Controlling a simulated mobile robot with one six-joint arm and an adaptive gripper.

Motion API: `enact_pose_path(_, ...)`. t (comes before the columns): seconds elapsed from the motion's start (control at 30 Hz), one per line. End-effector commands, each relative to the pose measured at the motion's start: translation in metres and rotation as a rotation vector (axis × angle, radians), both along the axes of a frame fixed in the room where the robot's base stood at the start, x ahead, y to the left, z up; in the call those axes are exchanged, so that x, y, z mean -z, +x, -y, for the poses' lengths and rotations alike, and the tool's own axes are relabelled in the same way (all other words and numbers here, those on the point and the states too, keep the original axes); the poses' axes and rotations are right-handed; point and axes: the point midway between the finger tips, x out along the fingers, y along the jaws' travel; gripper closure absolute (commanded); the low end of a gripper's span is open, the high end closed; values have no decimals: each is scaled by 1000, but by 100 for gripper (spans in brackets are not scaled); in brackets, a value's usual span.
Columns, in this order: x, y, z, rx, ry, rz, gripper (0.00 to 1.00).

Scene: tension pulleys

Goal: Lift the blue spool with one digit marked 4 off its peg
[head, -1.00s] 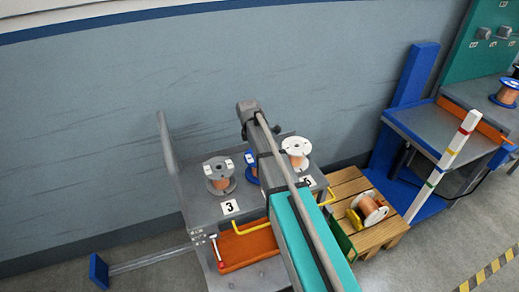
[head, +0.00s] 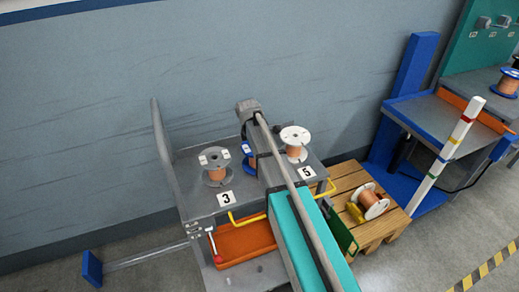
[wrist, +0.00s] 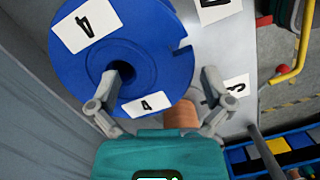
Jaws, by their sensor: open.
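The blue spool (wrist: 160,50) fills the upper left of the wrist view, with white labels marked 4 on its flange. A dark peg end (wrist: 124,70) shows in its central hole. In the head view the blue spool (head: 248,150) stands on the grey cart top, mostly hidden behind my arm. My gripper (wrist: 160,82) is open, its two fingers apart over the spool's near edge, the left one overlapping the flange and the right one just beyond it. I cannot tell how far above the flange they are. The gripper is hidden in the head view.
A grey spool (head: 215,166) by label 3 and a white spool (head: 295,144) by label 5 stand either side of the blue one. An orange bin (head: 243,242) is below the cart top (head: 195,195). A wooden pallet (head: 345,180) holds another spool.

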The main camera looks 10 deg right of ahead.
Motion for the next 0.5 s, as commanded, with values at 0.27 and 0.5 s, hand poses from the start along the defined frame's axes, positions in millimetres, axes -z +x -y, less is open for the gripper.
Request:
enact_pose_path(0.27, 0, 0, 0, 0, 0, 0, 4)
enact_pose_path(0.5, 0, 0, 0, 0, 0, 0, 48)
